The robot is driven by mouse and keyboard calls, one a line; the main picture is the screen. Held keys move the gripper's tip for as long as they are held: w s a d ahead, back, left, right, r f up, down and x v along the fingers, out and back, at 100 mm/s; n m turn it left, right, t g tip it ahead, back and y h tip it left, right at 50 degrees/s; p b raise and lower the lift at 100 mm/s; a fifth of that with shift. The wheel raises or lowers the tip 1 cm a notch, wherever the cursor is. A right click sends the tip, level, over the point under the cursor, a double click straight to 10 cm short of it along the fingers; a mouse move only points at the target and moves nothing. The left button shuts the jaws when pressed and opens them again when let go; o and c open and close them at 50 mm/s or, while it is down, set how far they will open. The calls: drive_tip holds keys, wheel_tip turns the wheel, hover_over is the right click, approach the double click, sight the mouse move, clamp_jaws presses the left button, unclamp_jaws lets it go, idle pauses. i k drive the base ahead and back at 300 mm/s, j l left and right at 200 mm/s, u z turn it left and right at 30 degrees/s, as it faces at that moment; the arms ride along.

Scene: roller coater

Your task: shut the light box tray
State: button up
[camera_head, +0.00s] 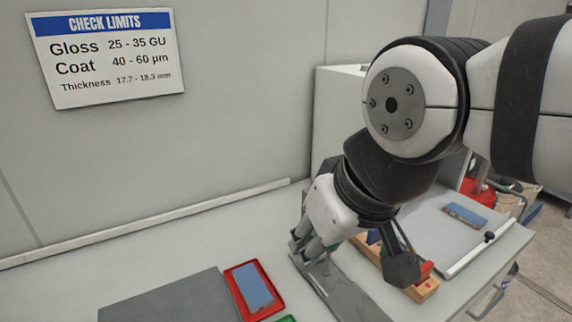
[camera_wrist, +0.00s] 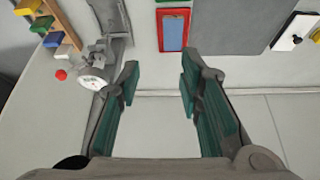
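What looks like the light box tray is a pale, flat tray (camera_head: 430,228) at the right of the head view. It extends forward from the white box (camera_head: 335,115) behind my arm. A blue panel (camera_head: 462,216) lies on it, and a white front bar (camera_head: 468,258) carries a black knob (camera_head: 489,237). My arm hides where tray and box meet. My gripper (camera_wrist: 160,78) is open and empty in the wrist view, its teal-padded fingers well apart. In the head view it points down, left of the tray and apart from the knob. The tray is not recognizable in the wrist view.
Close to my gripper are a grey gauge stand (camera_head: 345,292) and a wooden rack (camera_head: 423,290) with coloured pieces. A red tray (camera_head: 271,311) holding a blue panel sits beside a grey mat (camera_head: 170,300). The back left of the bench is clear.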

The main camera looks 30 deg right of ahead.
sight(437, 237)
drive_tip(key=z, duration=1.45)
drive_tip(key=i+j+z, duration=0.3)
drive_tip(key=k+j, duration=0.1)
